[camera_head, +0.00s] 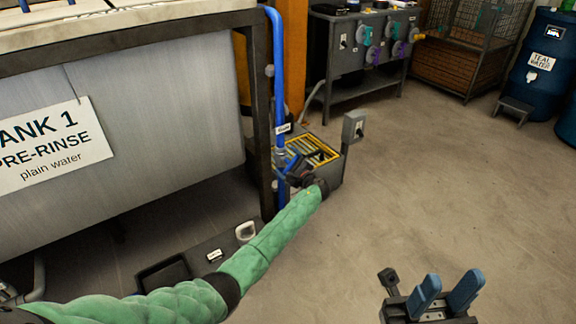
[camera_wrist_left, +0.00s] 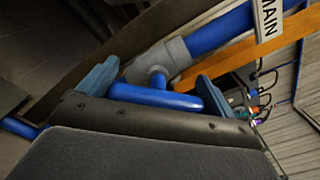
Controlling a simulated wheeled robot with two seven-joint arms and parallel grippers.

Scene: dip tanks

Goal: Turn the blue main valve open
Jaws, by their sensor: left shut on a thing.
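The blue main valve has a grey body on the blue pipe and a blue lever handle (camera_wrist_left: 165,97), with a tag reading MAIN (camera_wrist_left: 268,18) beside it in the left wrist view. In the head view the blue pipe (camera_head: 279,70) runs down the corner of the tank stand, with a small white tag (camera_head: 283,128) on it. My left gripper (camera_head: 293,168) is at the pipe below this tag. Its fingers are shut on the valve's handle, which lies between them in the wrist view. My right gripper (camera_head: 445,292) is open and empty over the floor at the lower right.
Tank 1 (camera_head: 180,95), labelled pre-rinse, plain water, stands at the left. A low box with a yellow-edged grate (camera_head: 312,152) and a grey post box (camera_head: 353,127) stand just beyond my left gripper. A grey bench (camera_head: 360,50) and blue drums (camera_head: 540,60) are farther back. The right-hand floor is clear.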

